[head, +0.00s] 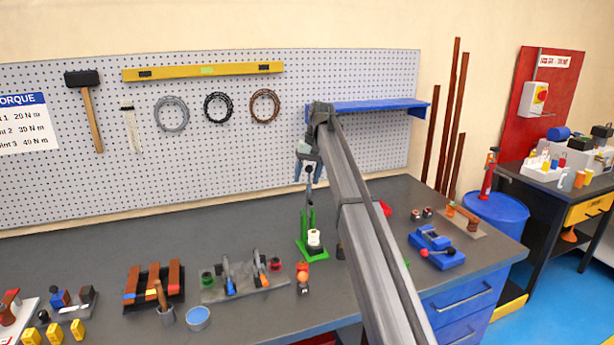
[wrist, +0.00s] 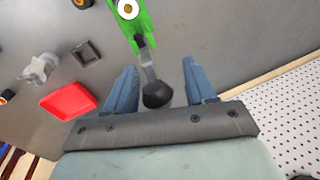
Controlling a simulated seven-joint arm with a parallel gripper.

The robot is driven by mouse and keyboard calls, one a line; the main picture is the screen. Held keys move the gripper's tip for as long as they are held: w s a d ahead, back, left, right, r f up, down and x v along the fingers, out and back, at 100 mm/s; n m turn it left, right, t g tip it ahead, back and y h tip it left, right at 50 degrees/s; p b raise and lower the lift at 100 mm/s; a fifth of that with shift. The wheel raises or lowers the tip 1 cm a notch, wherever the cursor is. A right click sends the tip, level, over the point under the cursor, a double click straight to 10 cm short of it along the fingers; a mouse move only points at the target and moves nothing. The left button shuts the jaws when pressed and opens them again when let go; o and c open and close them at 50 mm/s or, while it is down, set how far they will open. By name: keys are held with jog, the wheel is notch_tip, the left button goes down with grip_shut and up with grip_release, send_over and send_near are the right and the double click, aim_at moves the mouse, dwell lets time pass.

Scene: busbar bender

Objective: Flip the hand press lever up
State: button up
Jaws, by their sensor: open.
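The green hand press (head: 313,247) stands on the grey bench, with a white round part at its base. Its lever (head: 309,192) rises from the top of the green post toward my gripper (head: 308,174). In the wrist view the green press (wrist: 143,22) is at the top, and the grey lever with its black knob (wrist: 158,95) reaches between the fingers. My gripper (wrist: 160,70) is open with its blue fingers on either side of the lever. Gaps show on both sides, and no contact is visible.
In the wrist view a red tray (wrist: 70,100) and a small dark square block (wrist: 86,54) lie left of the gripper. A blue shelf (head: 370,106) on the pegboard is close behind my arm. A blue vise-like tool (head: 436,247) sits to the right.

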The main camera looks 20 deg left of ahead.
jog(key=shift+v, duration=3.7)
jog(key=shift+c, duration=0.4)
